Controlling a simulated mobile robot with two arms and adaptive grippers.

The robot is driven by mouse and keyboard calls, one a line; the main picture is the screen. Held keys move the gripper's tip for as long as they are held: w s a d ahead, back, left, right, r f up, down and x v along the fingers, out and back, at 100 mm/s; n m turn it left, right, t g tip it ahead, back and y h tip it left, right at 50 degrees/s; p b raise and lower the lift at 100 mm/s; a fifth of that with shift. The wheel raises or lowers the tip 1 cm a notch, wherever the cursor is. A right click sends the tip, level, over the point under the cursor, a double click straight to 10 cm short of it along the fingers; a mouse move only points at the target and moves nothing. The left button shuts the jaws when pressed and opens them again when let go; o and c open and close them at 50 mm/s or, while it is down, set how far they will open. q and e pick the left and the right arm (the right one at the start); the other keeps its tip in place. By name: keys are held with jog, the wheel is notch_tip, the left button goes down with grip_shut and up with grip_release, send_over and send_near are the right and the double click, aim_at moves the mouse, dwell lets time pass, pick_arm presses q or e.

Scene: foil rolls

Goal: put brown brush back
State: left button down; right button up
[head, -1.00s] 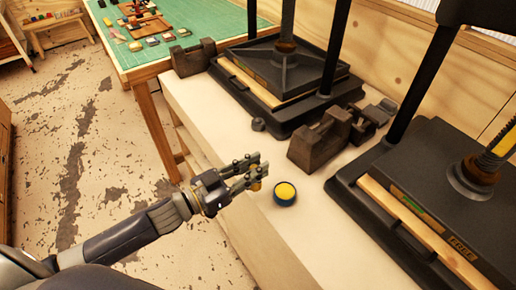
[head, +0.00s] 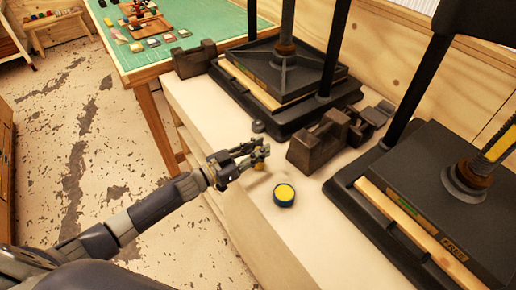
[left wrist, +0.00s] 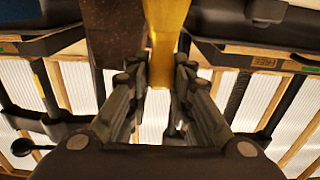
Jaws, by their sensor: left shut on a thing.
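My left gripper (head: 256,153) is over the pale bench, up and left of the round tin. It is shut on a slim golden-yellow piece, seemingly the brown brush (left wrist: 165,40), which passes between the fingers in the left wrist view. In the head view only a small yellow bit of it shows below the fingertips. Its bristles cannot be made out. My right gripper is not in view.
A dark round tin with a yellow top (head: 284,194) stands on the bench (head: 262,212). Dark metal blocks (head: 318,143) and two black presses (head: 290,75) (head: 430,180) stand behind and to the right. A green-topped table (head: 195,32) holds several small items.

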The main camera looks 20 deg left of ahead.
pick_arm(q)
jog(key=shift+f, duration=0.15)
jog(key=shift+f, duration=0.2)
jog(key=c, duration=1.4)
grip_release()
jog(key=shift+r, duration=0.25)
jog(key=shift+b+v, duration=1.3)
jog(key=shift+v, duration=4.75)
